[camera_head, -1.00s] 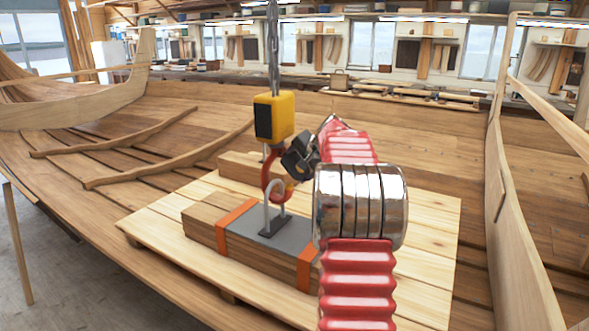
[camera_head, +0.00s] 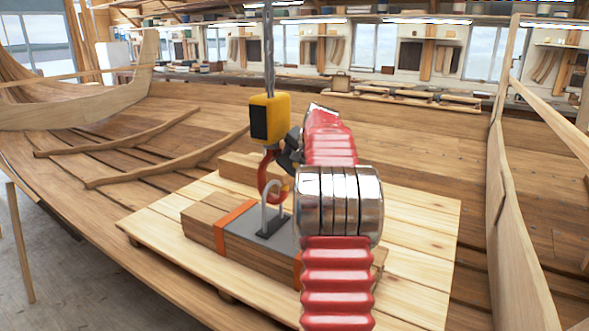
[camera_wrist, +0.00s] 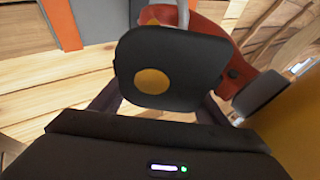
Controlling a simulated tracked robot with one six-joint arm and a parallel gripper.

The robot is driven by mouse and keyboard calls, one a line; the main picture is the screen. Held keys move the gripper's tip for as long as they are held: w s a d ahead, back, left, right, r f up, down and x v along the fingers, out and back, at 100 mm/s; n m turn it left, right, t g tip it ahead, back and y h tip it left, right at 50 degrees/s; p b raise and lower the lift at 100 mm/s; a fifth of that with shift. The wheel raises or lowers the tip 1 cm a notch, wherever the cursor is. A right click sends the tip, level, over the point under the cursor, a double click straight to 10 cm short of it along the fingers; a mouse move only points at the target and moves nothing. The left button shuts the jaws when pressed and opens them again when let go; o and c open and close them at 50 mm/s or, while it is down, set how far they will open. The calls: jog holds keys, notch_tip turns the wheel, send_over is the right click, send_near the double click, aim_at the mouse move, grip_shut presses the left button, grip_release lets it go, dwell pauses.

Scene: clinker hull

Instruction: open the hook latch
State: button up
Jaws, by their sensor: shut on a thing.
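A metal shackle loop (camera_head: 266,212) on the grey plate passes through the hook's bowl. My gripper (camera_head: 289,150) is at the right side of the hook, partly hidden by my arm. In the wrist view the red hook (camera_wrist: 206,26) lies behind a black rounded tab with a yellow spot, which I take for the latch (camera_wrist: 190,68). My dark fingers (camera_wrist: 165,98) stand on both sides of the tab, shut on it. Their contact with it is hidden.
Strapped timber (camera_head: 205,222) with orange bands and a grey plate (camera_head: 248,226) lies on a pale plank platform (camera_head: 420,225). The platform stands inside the wooden hull (camera_head: 420,130). A raised plank frame (camera_head: 510,200) stands to the right. Air left of the hook is clear.

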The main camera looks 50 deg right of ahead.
jog(key=shift+f, duration=0.15)
jog(key=o, duration=1.5)
jog(key=shift+r, duration=0.2)
